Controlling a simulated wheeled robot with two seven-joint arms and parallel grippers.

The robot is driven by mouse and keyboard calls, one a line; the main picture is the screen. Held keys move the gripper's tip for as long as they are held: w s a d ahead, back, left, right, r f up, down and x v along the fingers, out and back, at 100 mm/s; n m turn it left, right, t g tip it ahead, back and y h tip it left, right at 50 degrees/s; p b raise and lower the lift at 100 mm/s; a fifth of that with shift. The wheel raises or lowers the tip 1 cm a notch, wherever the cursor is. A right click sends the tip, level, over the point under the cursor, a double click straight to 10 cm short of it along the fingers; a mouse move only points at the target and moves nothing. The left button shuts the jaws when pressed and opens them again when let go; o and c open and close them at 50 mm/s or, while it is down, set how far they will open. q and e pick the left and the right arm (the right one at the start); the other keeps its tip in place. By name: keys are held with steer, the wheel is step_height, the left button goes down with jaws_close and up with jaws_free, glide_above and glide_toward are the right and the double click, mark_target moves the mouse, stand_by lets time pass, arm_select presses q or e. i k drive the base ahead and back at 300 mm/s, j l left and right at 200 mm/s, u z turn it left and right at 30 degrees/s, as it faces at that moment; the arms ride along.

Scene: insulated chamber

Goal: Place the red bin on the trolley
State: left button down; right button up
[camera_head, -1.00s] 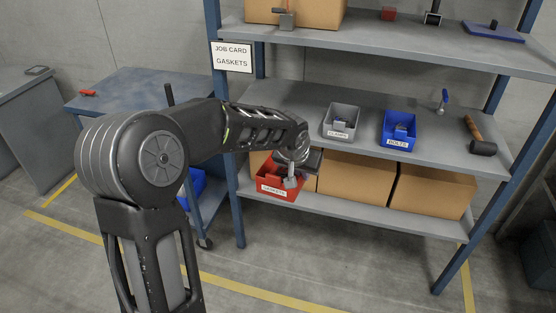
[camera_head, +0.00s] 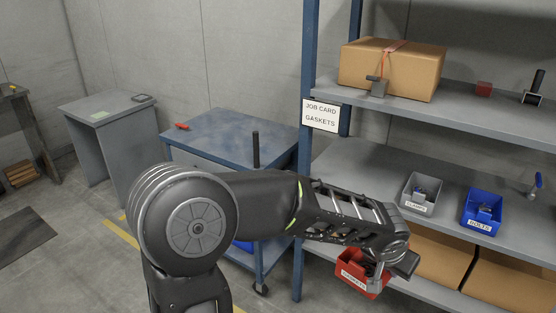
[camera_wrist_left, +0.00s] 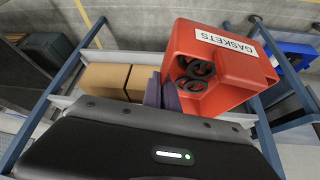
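The red bin (camera_head: 350,280), labelled GASKETS, is at the front of the lower shelf in the head view. It also shows large in the left wrist view (camera_wrist_left: 232,72), with dark ring-shaped parts inside. My left gripper (camera_head: 377,281) is at the bin; its fingers (camera_wrist_left: 163,93) appear shut on the bin's wall. I cannot tell whether the bin clears the shelf. The blue trolley (camera_head: 225,132) stands left of the shelving, partly hidden by my left arm. A red object lies at its far left corner; most of its top is clear. My right gripper is not in view.
The blue shelf post (camera_head: 308,150) stands between bin and trolley. A grey bin (camera_head: 420,193) and a blue bin (camera_head: 482,211) sit on the middle shelf above. Cardboard boxes (camera_head: 440,257) fill the lower shelf. A grey table (camera_head: 108,115) stands at far left.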

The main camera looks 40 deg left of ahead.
mark_target(221, 127)
steer(key=u, duration=0.8)
steer(key=i+j+u, duration=0.15)
steer(key=j+u, duration=0.25)
steer(key=i+j+u, duration=0.2)
steer(key=j+u, duration=0.2)
steer(key=i+j+u, duration=0.25)
steer(key=u, duration=0.15)
steer(key=i+j+u, duration=0.25)
steer(key=u, duration=0.15)
steer(key=i+j+u, duration=0.15)
steer(key=i+u, duration=0.25)
steer(key=i+j+z, duration=0.1)
steer(key=i+z, duration=0.2)
steer(key=i+j+z, duration=0.15)
steer(key=i+z, duration=0.15)
steer(key=i+j+z, duration=0.1)
steer(key=z, duration=0.35)
steer(key=i+j+z, duration=0.1)
steer(key=z, duration=0.35)
steer(key=i+j+z, duration=0.15)
steer(key=z, duration=0.3)
steer(key=j+z, duration=0.2)
steer(key=z, duration=0.2)
steer(key=i+j+z, duration=0.1)
steer(key=j+z, duration=0.15)
steer(key=z, duration=0.2)
steer(key=j+z, duration=0.85)
steer(key=k+l, duration=0.05)
steer(key=l, duration=0.1)
